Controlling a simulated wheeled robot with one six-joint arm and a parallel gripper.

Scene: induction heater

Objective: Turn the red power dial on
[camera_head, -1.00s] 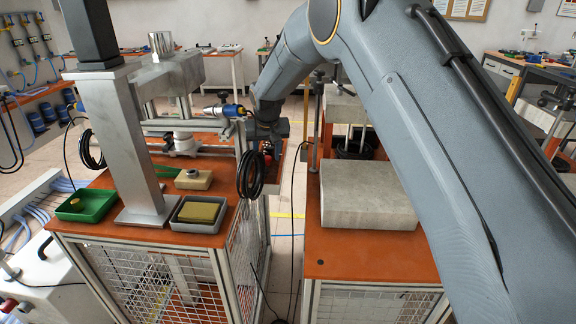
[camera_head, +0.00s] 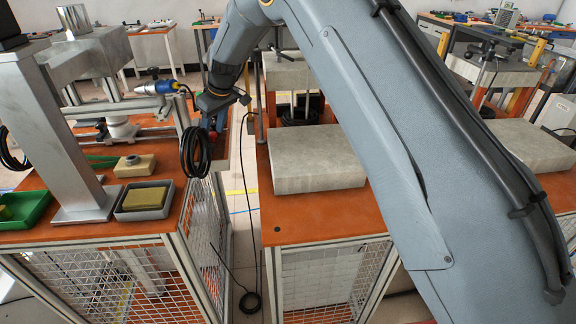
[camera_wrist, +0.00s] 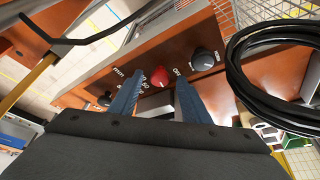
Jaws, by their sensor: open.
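The red dial (camera_wrist: 160,76) sits on a brown panel with white lettering in the wrist view. My gripper (camera_wrist: 158,88) is open, its two blue fingers pointing at the panel. The red dial shows between the fingertips, and I cannot tell whether they touch it. In the head view my gripper (camera_head: 215,108) hangs by the right side of the left orange-topped bench, and the dial there is too small to make out clearly.
A dark dial (camera_wrist: 206,60) sits right of the red one, and another dark knob (camera_wrist: 105,98) sits left. A coiled black cable (camera_wrist: 275,75) hangs close on the right. In the head view a grey block (camera_head: 318,158) lies on the neighbouring bench, across a narrow gap.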

